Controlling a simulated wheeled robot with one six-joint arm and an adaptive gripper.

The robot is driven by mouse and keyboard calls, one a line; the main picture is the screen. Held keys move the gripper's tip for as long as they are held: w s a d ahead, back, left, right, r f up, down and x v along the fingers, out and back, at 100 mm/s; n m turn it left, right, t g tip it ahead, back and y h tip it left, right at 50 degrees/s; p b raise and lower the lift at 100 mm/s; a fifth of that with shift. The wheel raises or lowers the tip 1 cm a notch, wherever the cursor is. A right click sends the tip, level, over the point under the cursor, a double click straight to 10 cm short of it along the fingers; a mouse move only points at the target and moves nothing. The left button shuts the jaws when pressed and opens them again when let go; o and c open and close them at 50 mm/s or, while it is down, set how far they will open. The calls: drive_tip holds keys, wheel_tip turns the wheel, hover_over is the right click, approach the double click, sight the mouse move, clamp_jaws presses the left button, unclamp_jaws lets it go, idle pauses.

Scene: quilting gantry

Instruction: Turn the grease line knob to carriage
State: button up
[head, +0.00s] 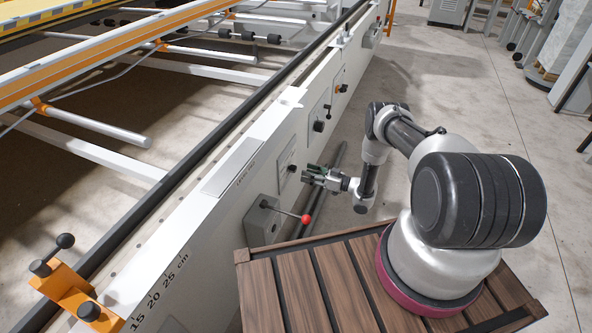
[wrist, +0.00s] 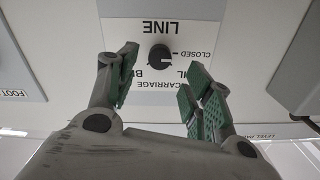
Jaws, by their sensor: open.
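The grease line knob (wrist: 160,56) is a small round black knob on a white plate in the wrist view. The plate's lettering appears upside down: LINE above the knob, CLOSED to its right, CARRIAGE below it, and another label partly hidden by a finger. A short mark lies between the knob and CLOSED; the knob's exact pointing is hard to tell. My gripper (wrist: 163,78) is open and empty, its green-padded fingers below and to either side of the knob, apart from it. In the head view my gripper (head: 308,176) is close in front of the knob's plate (head: 286,160) on the white beam.
A grey box (head: 262,222) with a red-ball lever (head: 306,219) stands out from the beam, nearer than my gripper. Farther along are a black knob (head: 318,126) and an orange fitting (head: 342,88).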

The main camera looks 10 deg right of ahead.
sight(296, 169)
drive_tip(key=x, duration=0.6)
drive_tip(key=c, duration=1)
